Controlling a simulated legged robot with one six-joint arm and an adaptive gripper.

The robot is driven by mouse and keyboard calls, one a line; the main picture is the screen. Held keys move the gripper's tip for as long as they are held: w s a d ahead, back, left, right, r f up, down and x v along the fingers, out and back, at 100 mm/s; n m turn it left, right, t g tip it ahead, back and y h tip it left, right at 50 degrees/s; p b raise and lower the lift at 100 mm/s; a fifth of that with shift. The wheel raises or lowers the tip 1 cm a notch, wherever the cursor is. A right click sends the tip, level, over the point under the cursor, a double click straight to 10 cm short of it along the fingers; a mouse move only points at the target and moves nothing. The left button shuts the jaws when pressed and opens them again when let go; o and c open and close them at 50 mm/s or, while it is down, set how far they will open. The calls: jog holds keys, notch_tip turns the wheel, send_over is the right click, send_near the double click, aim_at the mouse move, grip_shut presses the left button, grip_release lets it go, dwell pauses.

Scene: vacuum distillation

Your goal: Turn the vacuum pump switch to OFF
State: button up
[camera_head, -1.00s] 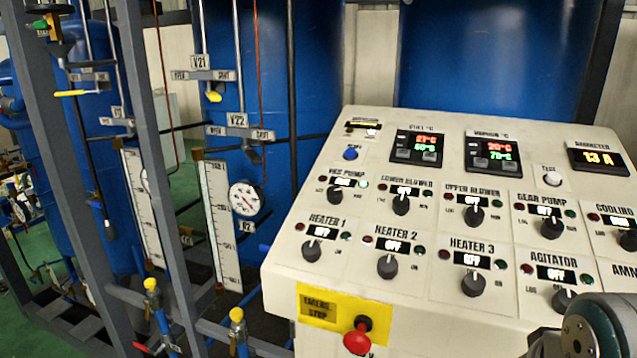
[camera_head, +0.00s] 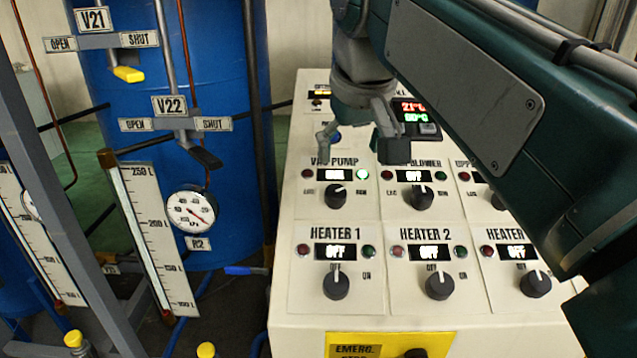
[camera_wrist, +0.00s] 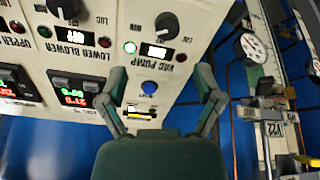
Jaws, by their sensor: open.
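The vacuum pump switch is a dark round knob (camera_head: 336,196) under the VAC PUMP label on the sloped white panel (camera_head: 283,290). Its display (camera_head: 335,175) reads ON and its green lamp (camera_head: 362,174) is lit; the red lamp on its left is dark. The knob also shows in the wrist view (camera_wrist: 167,26), beyond the fingertips. My gripper (camera_head: 358,148) is open and empty, above the panel's upper part, with its fingers spread apart. In the head view it appears just above the VAC PUMP label and does not touch the knob. In the wrist view, a blue button (camera_wrist: 149,88) lies between the fingers.
The lower blower knob (camera_head: 421,197) is right of the pump knob. Heater 1 (camera_head: 336,285) and heater 2 (camera_head: 439,285) knobs lie below. A yellow emergency stop plate (camera_head: 365,346) is at the lower front. A gauge (camera_head: 191,211) and pipes stand left. My arm hides the panel's right side.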

aim_at(336, 193)
jog(key=x, duration=0.3)
jog(key=a+x, duration=0.1)
jog(key=x, duration=0.2)
jog(key=a+x, duration=0.1)
jog(key=x, duration=0.2)
jog(key=shift+s, duration=0.1)
jog(key=shift+f, duration=0.35)
jog(key=shift+w+d+f, duration=0.25)
jog(key=shift+w, duration=0.05)
jog(key=shift+d, duration=0.55)
jog(key=shift+a+f, duration=0.1)
jog(key=shift+a, duration=0.3)
jog(key=c, duration=1.2)
